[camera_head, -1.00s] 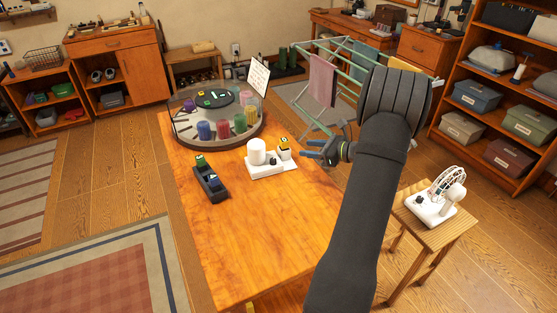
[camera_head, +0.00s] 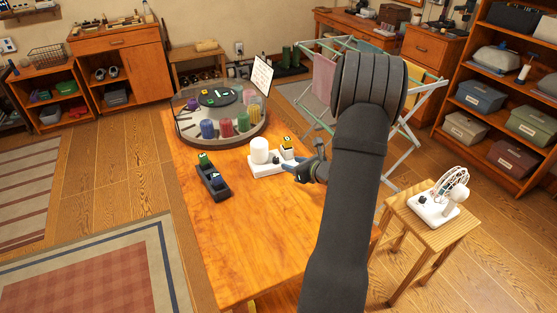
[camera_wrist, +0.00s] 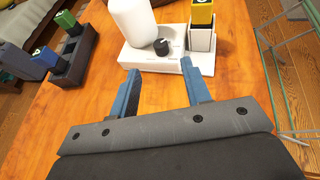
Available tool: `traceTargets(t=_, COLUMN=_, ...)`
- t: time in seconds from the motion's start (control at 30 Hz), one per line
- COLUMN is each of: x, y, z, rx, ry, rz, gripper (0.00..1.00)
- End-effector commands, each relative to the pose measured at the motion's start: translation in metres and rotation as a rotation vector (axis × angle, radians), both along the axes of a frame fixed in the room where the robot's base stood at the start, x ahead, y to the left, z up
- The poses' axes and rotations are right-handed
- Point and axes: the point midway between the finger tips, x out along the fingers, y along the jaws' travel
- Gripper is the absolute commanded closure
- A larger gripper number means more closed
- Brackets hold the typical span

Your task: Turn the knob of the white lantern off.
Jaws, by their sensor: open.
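The white lantern (camera_head: 260,151) stands on a white base near the far right part of the wooden table. In the wrist view the lantern's white cylinder (camera_wrist: 134,22) is at the top, partly cut off. Its dark knob (camera_wrist: 161,46) sits on the base to the right of the cylinder, with a pale pointer mark. My gripper (camera_head: 289,170) is at the front right of the base. In the wrist view my gripper (camera_wrist: 159,75) is open, its two blue fingers apart and on the near side of the knob. Nothing is between the fingers.
A yellow-topped block (camera_wrist: 202,14) sits in a white holder right of the knob. A dark tray (camera_head: 213,183) with green and blue blocks stands left. A round carousel (camera_head: 213,140) with coloured cylinders is behind. The table's (camera_head: 260,235) front is clear. A fan (camera_head: 446,202) stands on a stool.

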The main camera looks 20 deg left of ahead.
Motion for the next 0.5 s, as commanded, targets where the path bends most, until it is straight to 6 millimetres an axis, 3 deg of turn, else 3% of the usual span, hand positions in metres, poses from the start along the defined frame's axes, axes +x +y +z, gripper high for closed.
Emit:
traceTargets(t=0.3, x=0.030, y=0.052, z=-0.026, rx=-0.001, ry=0.001, rz=0.004, gripper=0.56)
traceTargets(t=0.5, x=0.041, y=0.068, z=-0.034, rx=-0.001, ry=0.001, rz=0.001, gripper=0.56)
